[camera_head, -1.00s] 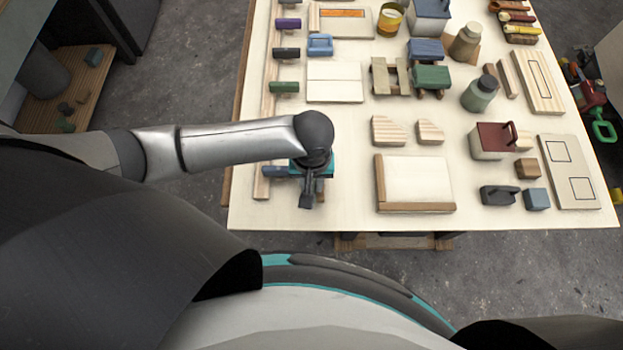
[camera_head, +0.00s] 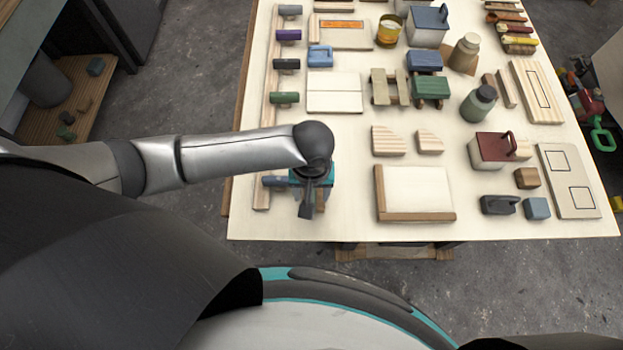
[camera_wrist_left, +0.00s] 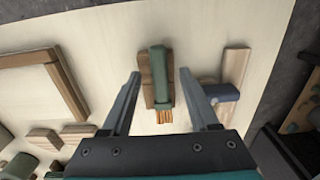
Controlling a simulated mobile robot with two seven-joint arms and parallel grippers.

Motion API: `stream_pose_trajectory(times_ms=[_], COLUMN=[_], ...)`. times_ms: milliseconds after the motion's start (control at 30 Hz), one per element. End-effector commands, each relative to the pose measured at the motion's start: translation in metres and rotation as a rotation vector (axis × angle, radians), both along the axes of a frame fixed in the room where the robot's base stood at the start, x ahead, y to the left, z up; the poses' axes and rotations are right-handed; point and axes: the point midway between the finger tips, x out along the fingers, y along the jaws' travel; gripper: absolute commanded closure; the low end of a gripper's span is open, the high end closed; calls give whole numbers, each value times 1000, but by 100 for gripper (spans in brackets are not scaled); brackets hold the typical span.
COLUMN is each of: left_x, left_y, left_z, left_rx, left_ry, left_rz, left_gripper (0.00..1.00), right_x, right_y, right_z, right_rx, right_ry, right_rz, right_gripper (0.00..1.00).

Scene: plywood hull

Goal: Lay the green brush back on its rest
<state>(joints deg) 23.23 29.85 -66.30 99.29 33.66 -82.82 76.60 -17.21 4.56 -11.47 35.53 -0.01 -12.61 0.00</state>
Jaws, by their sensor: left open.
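The green brush (camera_wrist_left: 158,75) lies along its wooden rest (camera_wrist_left: 147,88), with its tan bristles toward my wrist. In the left wrist view it appears on the rest, but I cannot tell how fully it is seated. My left gripper (camera_wrist_left: 160,74) is open, one finger on each side of the brush, with gaps between fingers and handle. In the head view my left gripper (camera_head: 308,208) is over the front left of the table and hides the brush. My right gripper is not in view.
A wooden rail (camera_head: 268,135) with several coloured pegs runs along the table's left side; its blue peg (camera_wrist_left: 222,93) is close to my right-hand finger in the wrist view. A framed pale board (camera_head: 418,190) lies to the right. Bare tabletop (camera_head: 350,215) separates them.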

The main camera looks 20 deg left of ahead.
Motion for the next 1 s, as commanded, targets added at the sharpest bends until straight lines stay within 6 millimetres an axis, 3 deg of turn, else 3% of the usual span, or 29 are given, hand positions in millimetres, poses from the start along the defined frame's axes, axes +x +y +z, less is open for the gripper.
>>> stream_pose_trajectory(times_ms=[167, 600, 800, 1000], left_x=[1, 1, 1, 1], left_y=[0, 0, 0, 0], left_z=[26, 124, 145, 149], left_rx=[-2, -3, -2, -1], left_ry=[-4, -3, -2, -1], left_rz=[0, 0, -1, 0], left_gripper=[39, 39, 39, 39], right_x=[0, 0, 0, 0], right_y=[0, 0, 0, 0], right_z=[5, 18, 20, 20], right_rx=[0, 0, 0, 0], right_ry=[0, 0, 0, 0], right_rz=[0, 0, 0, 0], right_gripper=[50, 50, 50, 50])
